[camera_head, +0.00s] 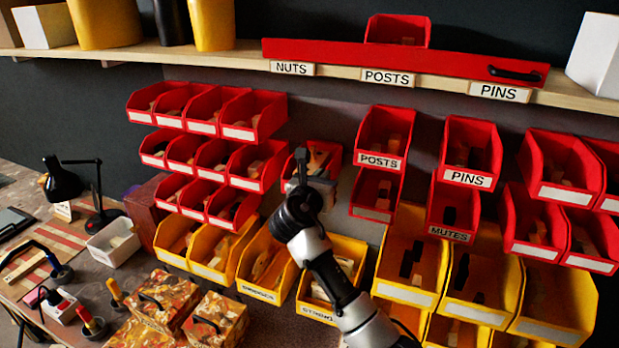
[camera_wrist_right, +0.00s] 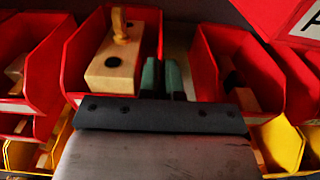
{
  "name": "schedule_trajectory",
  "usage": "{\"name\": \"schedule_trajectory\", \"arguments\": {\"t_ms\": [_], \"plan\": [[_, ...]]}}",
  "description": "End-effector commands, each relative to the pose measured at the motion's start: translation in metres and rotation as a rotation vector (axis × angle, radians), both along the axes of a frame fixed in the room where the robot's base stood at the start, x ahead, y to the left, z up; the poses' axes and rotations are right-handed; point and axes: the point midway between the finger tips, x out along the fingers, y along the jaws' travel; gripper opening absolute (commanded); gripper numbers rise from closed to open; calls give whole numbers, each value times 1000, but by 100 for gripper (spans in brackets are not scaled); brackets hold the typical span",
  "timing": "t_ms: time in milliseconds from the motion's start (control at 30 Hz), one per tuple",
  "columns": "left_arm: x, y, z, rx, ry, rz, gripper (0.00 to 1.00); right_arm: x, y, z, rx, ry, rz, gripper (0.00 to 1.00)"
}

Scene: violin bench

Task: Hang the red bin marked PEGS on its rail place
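No label reading PEGS is legible. A red bin (camera_head: 331,153) is behind my right gripper (camera_head: 303,160) in the head view, in the gap between the left group of red bins and the POSTS bin; its front is hidden. In the right wrist view, the right gripper's dark fingers (camera_wrist_right: 163,76) are close together at the right side of a red bin (camera_wrist_right: 74,62). That bin holds a wooden block (camera_wrist_right: 113,62) with a yellow peg-like piece. Whether the fingers pinch the bin's wall is unclear. My left gripper is out of view.
Red bins marked POSTS (camera_head: 380,161) and PINS (camera_head: 468,178) hang to the right, with a MUTES bin (camera_head: 449,233) below. Yellow bins (camera_head: 409,293) fill the lower rows. A shelf above carries a red bar (camera_head: 400,60) and another red bin (camera_head: 398,22). Patterned boxes (camera_head: 215,318) stand on the bench.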

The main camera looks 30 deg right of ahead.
Motion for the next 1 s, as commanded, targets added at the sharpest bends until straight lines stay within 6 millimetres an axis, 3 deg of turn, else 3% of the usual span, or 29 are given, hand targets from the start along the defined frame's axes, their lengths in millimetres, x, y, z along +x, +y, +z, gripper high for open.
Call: {"name": "schedule_trajectory", "arguments": {"t_ms": [1000], "plan": [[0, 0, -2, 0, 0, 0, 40, 1, -1, -9, -1, -1, 1, 0]]}}
